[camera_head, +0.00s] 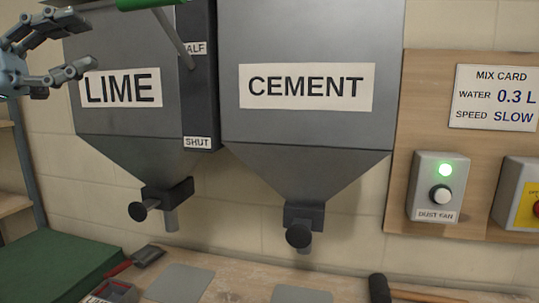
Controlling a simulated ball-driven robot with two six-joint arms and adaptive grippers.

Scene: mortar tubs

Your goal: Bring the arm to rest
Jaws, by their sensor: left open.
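My left gripper (88,42) is at the upper left, in front of the grey hopper labelled LIME (140,55). Its two fingers are spread apart and nothing is between them. My right gripper does not show.
A grey hopper labelled CEMENT (310,130) hangs right of the lime one. A board (480,190) carries a mix card (493,98) and a dust fan box (437,187) with a lit green lamp. Below, a bench (235,285) holds a trowel-like tool (147,257) and a black-headed hammer (379,288).

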